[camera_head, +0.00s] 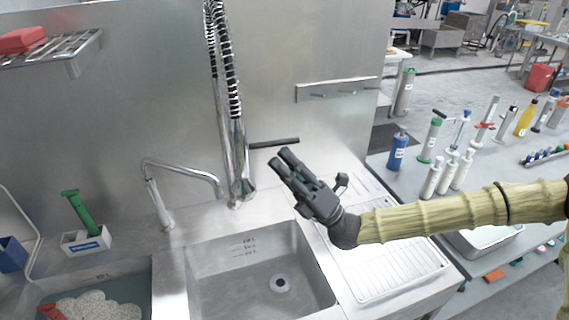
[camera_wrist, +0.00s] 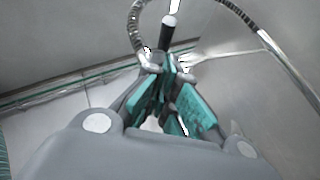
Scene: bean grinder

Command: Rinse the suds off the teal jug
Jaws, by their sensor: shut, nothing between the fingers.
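I cannot make out the teal jug in either view. My gripper (camera_head: 283,158) is shut and empty, above the back right of the sink. Its fingertips are close to the black lever (camera_head: 274,143) of the tall steel tap (camera_head: 238,150); I cannot tell whether they touch. In the wrist view, the shut fingers (camera_wrist: 168,66) point at the black lever (camera_wrist: 168,32). The right sink basin (camera_head: 235,292) below is empty, with its drain showing. The left basin (camera_head: 140,290) holds foamy suds (camera_head: 95,306) and a red item (camera_head: 52,312), partly cut off.
A thin curved spout (camera_head: 185,170) stands behind the sinks. A green-handled brush (camera_head: 76,212) sits in a white holder (camera_head: 86,240) at left. The ribbed drainboard (camera_head: 385,262) under my arm is clear. Several bottles and pumps stand on the right table (camera_head: 400,185).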

